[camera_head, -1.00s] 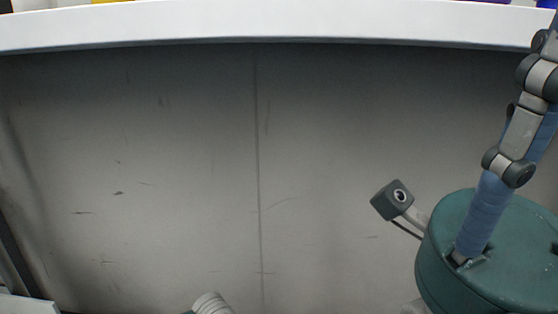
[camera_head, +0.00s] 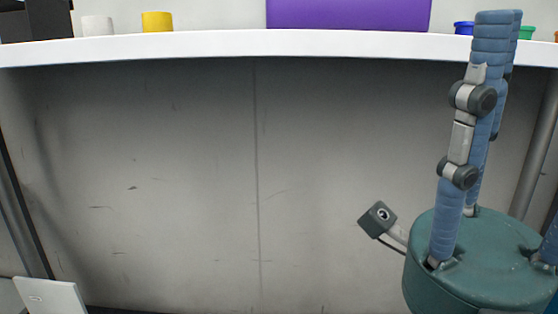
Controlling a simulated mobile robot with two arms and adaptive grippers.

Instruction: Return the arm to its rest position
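Neither of my grippers shows in the head view, and no part of my arms can be made out with certainty. What the grippers hold, if anything, is out of the picture.
A white counter (camera_head: 200,48) with a grey front panel (camera_head: 180,170) spans the view. A purple box (camera_head: 350,14), a yellow cup (camera_head: 157,21), a white cup (camera_head: 97,26) and a blue cup (camera_head: 464,28) stand on it. A teal round seat with blue padded bars (camera_head: 480,255) stands at right.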

